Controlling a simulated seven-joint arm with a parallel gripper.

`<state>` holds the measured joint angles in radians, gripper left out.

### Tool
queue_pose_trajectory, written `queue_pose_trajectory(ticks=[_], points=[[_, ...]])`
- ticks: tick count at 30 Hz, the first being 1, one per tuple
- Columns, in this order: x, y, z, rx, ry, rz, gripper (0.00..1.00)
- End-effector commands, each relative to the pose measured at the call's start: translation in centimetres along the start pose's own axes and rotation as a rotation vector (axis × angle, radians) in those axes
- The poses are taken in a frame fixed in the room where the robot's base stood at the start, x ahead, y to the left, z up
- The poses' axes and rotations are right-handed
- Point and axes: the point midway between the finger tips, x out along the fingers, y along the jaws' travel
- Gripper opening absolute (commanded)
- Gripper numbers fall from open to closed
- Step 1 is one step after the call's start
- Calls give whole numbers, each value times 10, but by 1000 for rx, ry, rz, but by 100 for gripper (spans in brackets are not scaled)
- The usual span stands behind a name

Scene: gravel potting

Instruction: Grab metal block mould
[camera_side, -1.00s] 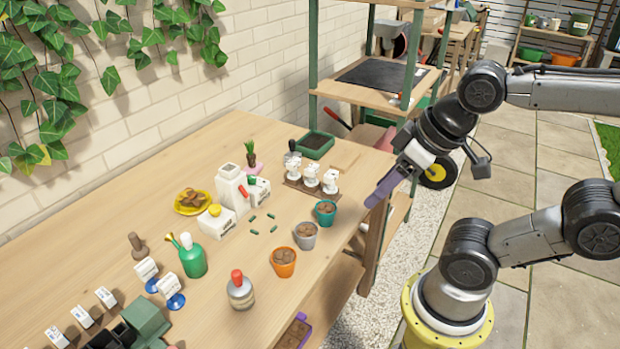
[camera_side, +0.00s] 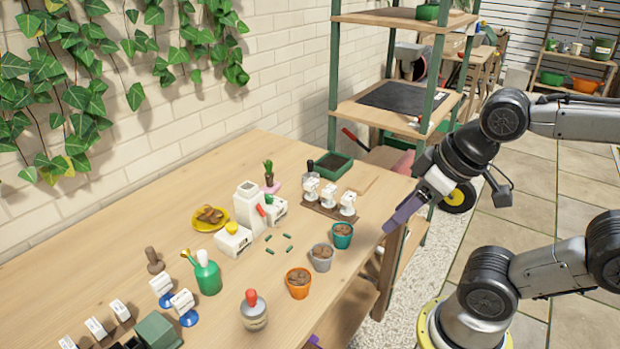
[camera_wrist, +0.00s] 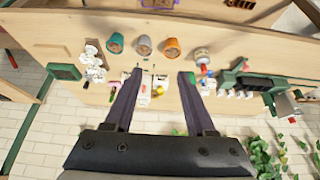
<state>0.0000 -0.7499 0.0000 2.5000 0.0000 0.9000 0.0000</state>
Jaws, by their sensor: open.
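My gripper (camera_side: 390,228) hangs open and empty just off the table's right edge in the side view, near the teal pot (camera_side: 342,236). In the wrist view my gripper (camera_wrist: 160,72) shows two long dark purple fingers spread apart, with nothing held between them. I cannot tell for certain which thing is the metal block mould. A green block-shaped piece (camera_side: 157,331) stands at the near left end of the table, partly cut off by the frame. A green and dark device with a long arm (camera_wrist: 245,78) lies right of the fingers in the wrist view.
A grey pot (camera_side: 321,258) and an orange pot (camera_side: 298,284) stand near the table's front edge. A red-topped bottle (camera_side: 253,311), green sprayer (camera_side: 207,274), white box-like device (camera_side: 250,208) and yellow dish (camera_side: 210,218) stand around. A shelf rack (camera_side: 390,110) stands behind.

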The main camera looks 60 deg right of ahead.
Motion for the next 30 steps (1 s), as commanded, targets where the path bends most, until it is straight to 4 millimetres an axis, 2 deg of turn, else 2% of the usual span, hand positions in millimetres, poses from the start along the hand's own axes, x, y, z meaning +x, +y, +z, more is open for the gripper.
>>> queue_pose_trajectory(ticks=[3,5,15,20,24,30], points=[[0,0,0,0,0,0,56],[0,0,0,0,0,0,64],[-1,0,-2,35,5,2,64],[-25,5,-48,103,99,16,64],[-38,16,-106,183,139,44,64],[-33,45,-191,304,159,99,64]])
